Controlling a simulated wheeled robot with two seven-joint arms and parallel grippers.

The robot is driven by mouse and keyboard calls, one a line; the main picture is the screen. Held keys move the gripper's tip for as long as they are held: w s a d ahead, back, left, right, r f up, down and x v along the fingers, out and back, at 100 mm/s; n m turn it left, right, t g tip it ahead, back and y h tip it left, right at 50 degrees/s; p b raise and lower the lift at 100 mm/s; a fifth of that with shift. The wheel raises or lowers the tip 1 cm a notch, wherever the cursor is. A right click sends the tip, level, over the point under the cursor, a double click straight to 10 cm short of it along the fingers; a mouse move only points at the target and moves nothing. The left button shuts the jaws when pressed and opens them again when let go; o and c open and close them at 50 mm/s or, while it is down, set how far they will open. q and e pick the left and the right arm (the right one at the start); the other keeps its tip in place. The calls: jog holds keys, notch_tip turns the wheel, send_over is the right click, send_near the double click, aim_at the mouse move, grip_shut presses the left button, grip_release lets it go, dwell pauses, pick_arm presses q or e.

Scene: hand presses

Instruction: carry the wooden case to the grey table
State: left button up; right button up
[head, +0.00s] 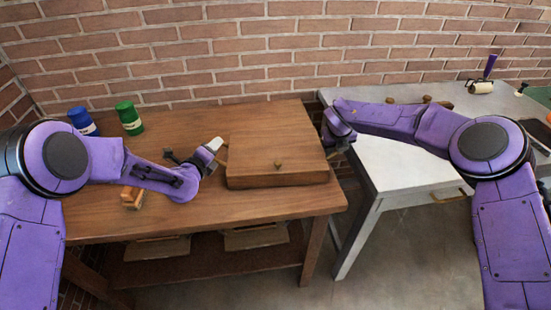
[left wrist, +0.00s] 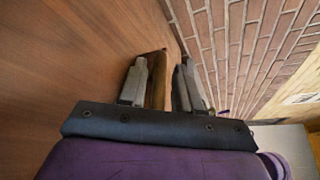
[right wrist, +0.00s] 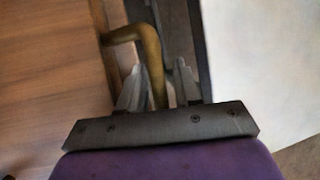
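The wooden case (head: 277,150) lies flat on the brown wooden table (head: 180,205), towards its right end. My left gripper (head: 217,147) is at the case's left side. My right gripper (head: 338,150) is at the case's right side. In the right wrist view a bent brass-coloured handle (right wrist: 152,55) runs between its fingers (right wrist: 160,75); whether they pinch it is unclear. The grey table (head: 400,165) stands to the right.
A blue jar (head: 83,122) and a green jar (head: 130,119) stand at the back left. A small wooden block (head: 132,197) lies near my left arm. A dark tablet (head: 537,133) and small tools are on the grey table's right. A gap separates the tables.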

pick_arm(q)
grip_shut()
pick_arm(e)
grip_shut()
dwell(0.9)
